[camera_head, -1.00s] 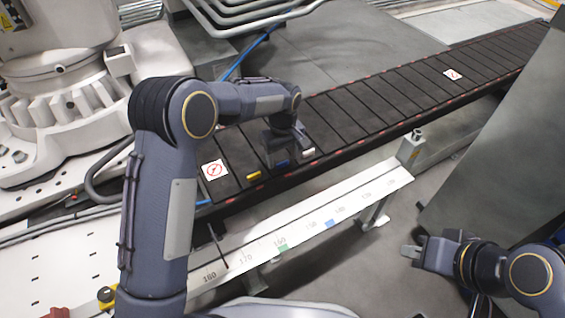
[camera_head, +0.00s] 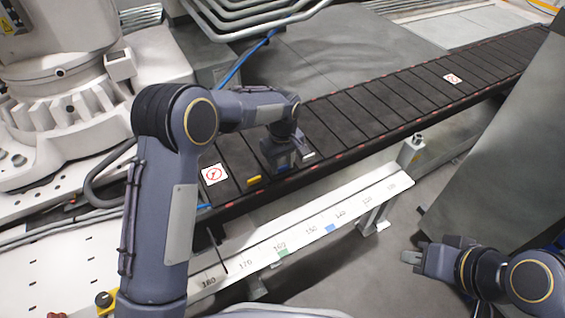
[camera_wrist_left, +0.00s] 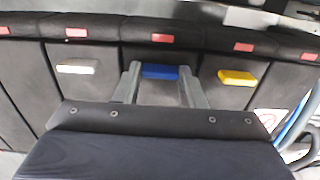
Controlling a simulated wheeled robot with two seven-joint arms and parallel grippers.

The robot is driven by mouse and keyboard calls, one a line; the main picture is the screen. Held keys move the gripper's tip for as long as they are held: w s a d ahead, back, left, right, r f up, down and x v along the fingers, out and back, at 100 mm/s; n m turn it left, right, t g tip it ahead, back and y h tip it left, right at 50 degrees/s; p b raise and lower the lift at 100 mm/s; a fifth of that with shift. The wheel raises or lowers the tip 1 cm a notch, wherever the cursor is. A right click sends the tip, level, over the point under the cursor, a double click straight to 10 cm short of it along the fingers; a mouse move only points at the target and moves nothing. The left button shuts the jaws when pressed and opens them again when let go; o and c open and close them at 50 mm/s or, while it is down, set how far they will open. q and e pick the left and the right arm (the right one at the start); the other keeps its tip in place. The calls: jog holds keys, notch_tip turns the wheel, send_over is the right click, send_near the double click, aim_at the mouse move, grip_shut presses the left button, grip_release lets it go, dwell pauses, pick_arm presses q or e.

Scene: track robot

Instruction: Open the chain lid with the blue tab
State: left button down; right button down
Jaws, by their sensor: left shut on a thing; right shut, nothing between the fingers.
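The chain is a long row of dark lids (camera_head: 350,123) running from lower left to upper right in the head view. The blue tab (camera_wrist_left: 160,72) is at the front edge of one lid, and it also shows in the head view (camera_head: 283,168). My left gripper (camera_head: 284,160) reaches down over that lid with its fingers shut on the blue tab, one on each side in the wrist view. I cannot tell whether this lid is raised at all. My right gripper (camera_head: 411,256) is shut and empty, off to the lower right, away from the chain.
A yellow tab (camera_head: 254,180) and a white tab (camera_head: 308,155) sit on the neighbouring lids. A white numbered rail (camera_head: 300,236) runs along the chain's front. A large white machine (camera_head: 75,80) stands at left; a grey panel (camera_head: 495,140) rises at right.

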pick_arm(q)
jog(key=w+a+r+g+h+p, duration=0.1)
jog(key=w+a+r+p, duration=0.1)
jog(key=r+p, duration=0.4)
jog(key=w+a+r+g+h+p, duration=0.1)
jog(key=w+a+r+g+p, duration=0.1)
jog(key=r+p, duration=0.4)
jog(key=shift+w+r+p, duration=0.4)
jog(key=shift+w+p, duration=0.4)
jog(key=shift+p, duration=1.8)
